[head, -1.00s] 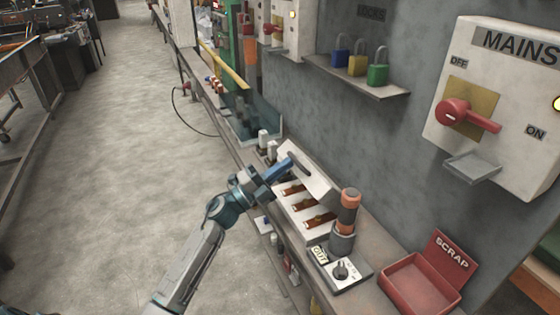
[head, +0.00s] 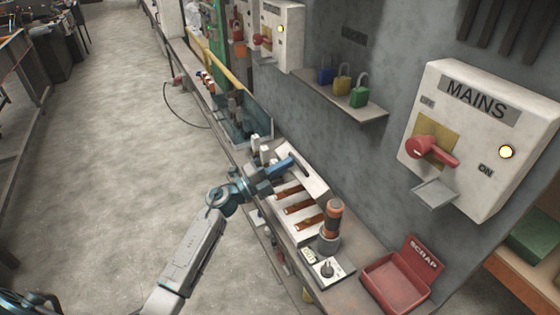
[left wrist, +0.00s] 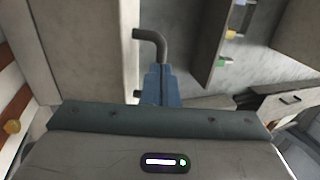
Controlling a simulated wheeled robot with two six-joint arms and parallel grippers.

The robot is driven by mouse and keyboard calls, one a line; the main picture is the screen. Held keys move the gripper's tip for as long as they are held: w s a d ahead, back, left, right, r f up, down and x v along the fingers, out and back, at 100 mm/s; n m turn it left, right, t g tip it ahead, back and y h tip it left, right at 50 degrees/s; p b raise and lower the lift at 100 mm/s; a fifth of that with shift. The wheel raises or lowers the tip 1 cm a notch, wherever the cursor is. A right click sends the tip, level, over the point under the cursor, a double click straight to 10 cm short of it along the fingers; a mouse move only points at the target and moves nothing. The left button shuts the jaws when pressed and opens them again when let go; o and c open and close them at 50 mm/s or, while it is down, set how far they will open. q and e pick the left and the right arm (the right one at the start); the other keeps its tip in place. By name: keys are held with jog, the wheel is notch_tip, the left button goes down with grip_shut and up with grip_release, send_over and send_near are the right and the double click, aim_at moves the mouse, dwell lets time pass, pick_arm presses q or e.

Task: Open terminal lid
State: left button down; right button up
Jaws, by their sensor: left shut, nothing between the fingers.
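The terminal box (head: 300,230) is pale, with several copper-brown bars (head: 299,208) exposed on its top. Its white lid (head: 316,184) stands raised along the wall side of the bars, with a dark handle (head: 301,166) on it. My left gripper (head: 289,162) is at the handle, with its fingers shut and nothing between them. In the left wrist view, the blue fingertips (left wrist: 160,80) point at the lower part of the bent handle (left wrist: 158,42). The pale lid (left wrist: 90,50) is to the left. I cannot tell whether they touch. My right gripper is not in view.
An orange-and-grey handled tool (head: 332,222) stands upright at the box's near end, by a small switch panel (head: 328,270). A red scrap tray (head: 396,284) is to the right. A padlock shelf (head: 335,98) and MAINS switch box (head: 470,135) are on the wall.

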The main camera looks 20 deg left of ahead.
pick_arm(q)
jog(key=w+d+r+p, duration=0.2)
jog(key=w+r+p, duration=0.1)
jog(key=shift+d+r, duration=0.25)
jog(key=shift+d, duration=0.1)
jog(key=x, duration=0.8)
jog(key=shift+f+p, duration=0.25)
jog(key=shift+p, duration=0.15)
